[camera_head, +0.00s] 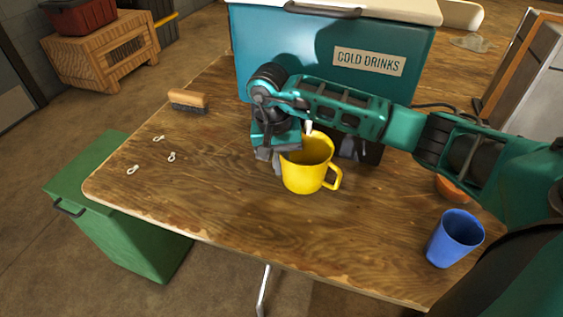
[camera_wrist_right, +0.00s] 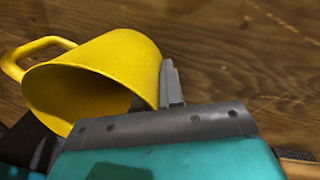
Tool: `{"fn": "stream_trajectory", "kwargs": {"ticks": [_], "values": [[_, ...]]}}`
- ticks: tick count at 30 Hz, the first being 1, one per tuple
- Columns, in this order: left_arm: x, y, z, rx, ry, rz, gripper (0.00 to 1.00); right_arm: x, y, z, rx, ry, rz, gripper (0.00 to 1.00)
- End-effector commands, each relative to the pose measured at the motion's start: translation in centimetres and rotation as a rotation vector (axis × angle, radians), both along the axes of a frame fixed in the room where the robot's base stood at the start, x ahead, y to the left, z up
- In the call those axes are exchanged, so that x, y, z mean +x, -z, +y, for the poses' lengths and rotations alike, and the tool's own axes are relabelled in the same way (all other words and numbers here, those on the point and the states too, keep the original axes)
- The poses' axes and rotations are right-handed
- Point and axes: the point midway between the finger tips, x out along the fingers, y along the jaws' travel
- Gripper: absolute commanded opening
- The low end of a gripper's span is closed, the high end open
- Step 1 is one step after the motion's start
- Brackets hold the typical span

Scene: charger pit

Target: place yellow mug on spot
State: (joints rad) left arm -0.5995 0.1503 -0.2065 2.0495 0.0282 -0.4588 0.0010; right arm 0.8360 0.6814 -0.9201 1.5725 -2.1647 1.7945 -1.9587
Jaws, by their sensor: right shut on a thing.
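The yellow mug (camera_head: 307,175) is near the middle of the wooden table in the head view, upright or nearly so, its handle to the right. My right gripper (camera_head: 278,158) reaches over from the right and is shut on the mug's left side. In the right wrist view the mug (camera_wrist_right: 125,62) lies between the fingers, with one finger (camera_wrist_right: 172,85) at its wall and its opening toward the camera. I cannot tell whether the mug touches the table. No marked spot is clearly visible. My left gripper is not in view.
The wooden table (camera_head: 220,215) is clear in front and to the left of the mug. A teal cold drinks cooler (camera_head: 290,55) stands behind. A blue cup (camera_head: 455,238) and partly hidden orange bowl (camera_head: 451,188) are right. A brush (camera_head: 188,102) and several small pale pieces (camera_head: 132,170) lie left.

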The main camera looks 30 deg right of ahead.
Motion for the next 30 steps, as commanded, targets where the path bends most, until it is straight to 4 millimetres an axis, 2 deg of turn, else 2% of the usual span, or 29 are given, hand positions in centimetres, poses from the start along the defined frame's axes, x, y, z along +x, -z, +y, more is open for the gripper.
{"fn": "stream_trajectory", "kwargs": {"ticks": [7,8,9,16,25,30], "values": [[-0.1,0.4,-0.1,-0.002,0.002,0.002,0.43,0.0,0.5,0.0,0.000,0.000,0.000,0.00],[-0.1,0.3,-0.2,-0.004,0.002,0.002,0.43,0.0,0.4,0.0,0.000,0.000,0.000,0.09],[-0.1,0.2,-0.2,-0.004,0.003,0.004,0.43,0.0,0.3,0.0,0.000,0.000,0.000,0.12],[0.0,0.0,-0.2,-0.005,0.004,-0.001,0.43,0.0,0.3,0.0,0.000,0.000,0.000,0.33],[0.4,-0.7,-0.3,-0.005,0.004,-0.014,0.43,0.0,-0.1,0.1,0.000,0.000,0.001,0.33],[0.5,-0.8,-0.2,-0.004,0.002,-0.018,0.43,0.2,-2.6,0.3,-0.001,-0.001,-0.005,0.33]]}}
